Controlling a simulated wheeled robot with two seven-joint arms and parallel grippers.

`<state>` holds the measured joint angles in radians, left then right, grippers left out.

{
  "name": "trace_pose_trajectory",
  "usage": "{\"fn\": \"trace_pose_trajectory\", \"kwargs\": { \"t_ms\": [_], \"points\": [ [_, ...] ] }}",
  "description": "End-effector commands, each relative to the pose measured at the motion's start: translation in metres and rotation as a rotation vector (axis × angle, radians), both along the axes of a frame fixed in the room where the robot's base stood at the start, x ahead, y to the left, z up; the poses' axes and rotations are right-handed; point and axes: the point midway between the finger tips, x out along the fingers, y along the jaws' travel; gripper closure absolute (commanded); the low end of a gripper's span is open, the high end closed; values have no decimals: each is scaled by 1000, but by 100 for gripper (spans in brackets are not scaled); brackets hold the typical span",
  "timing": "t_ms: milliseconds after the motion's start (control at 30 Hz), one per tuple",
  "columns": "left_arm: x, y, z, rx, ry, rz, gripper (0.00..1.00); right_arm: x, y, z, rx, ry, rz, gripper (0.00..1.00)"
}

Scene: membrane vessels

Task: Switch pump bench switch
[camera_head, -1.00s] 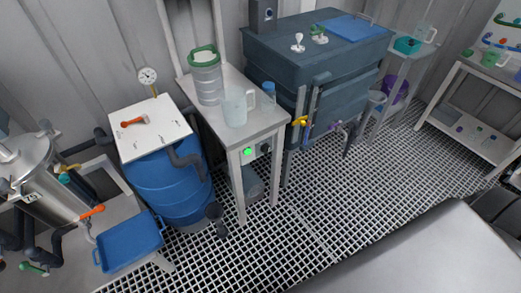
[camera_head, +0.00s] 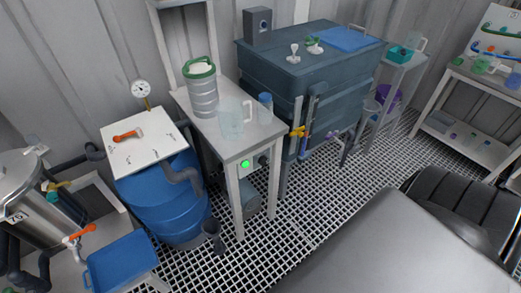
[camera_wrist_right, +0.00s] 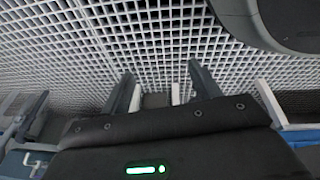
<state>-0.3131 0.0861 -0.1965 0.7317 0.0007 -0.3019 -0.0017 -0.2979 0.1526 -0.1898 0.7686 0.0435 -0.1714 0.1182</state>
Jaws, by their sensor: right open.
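The pump bench (camera_head: 235,143) is a narrow pale table between a blue barrel and a dark tank. Under its top at the front is a small switch box with a lit green button (camera_head: 245,163). A dark round part (camera_head: 263,160) sits just right of the green button; its details are too small to tell. My right gripper (camera_wrist_right: 165,88) shows in the right wrist view with its two fingers apart and nothing between them, above the floor grating. Neither gripper shows in the head view, and the switch is not in the wrist view.
On the bench stand a green-lidded container (camera_head: 202,88), a clear jug (camera_head: 235,118) and a blue-capped bottle (camera_head: 265,107). The blue barrel (camera_head: 165,205) stands left, the dark tank (camera_head: 310,75) right. A blue tray (camera_head: 120,262) is lower left. Floor grating (camera_head: 310,205) before the bench is clear.

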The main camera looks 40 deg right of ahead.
Motion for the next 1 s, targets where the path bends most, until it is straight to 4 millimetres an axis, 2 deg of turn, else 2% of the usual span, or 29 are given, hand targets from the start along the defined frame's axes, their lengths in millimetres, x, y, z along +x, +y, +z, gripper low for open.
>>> {"fn": "trace_pose_trajectory", "kwargs": {
  "t_ms": [33, 67, 100, 167, 200, 267, 300, 400, 500, 600, 700, 867, 1000],
  "points": [
    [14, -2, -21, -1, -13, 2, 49, 47, -29, -6, -19, -117, -40, 38],
    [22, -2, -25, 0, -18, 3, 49, 75, -44, 0, -23, -192, -69, 38],
    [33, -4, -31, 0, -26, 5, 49, 113, -64, 13, -23, -300, -106, 38],
    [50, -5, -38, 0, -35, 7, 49, 168, -90, 41, -10, -468, -154, 38],
    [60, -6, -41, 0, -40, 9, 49, 202, -104, 65, 9, -580, -181, 38],
    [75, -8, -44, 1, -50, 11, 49, 246, -120, 105, 53, -746, -208, 38],
    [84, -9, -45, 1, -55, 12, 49, 271, -127, 134, 89, -848, -220, 38],
    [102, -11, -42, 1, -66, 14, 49, 311, -131, 201, 191, -1053, -225, 38],
    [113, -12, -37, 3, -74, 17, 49, 331, -128, 252, 279, -1185, -215, 38],
    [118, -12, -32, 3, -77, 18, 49, 338, -125, 281, 333, -1253, -207, 38],
    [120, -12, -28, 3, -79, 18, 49, 340, -124, 293, 354, -1275, -203, 38],
    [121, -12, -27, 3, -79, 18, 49, 346, -124, 295, 354, -1278, -205, 38],
    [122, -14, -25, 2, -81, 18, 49, 365, -124, 295, 353, -1279, -205, 38]
  ]
}}
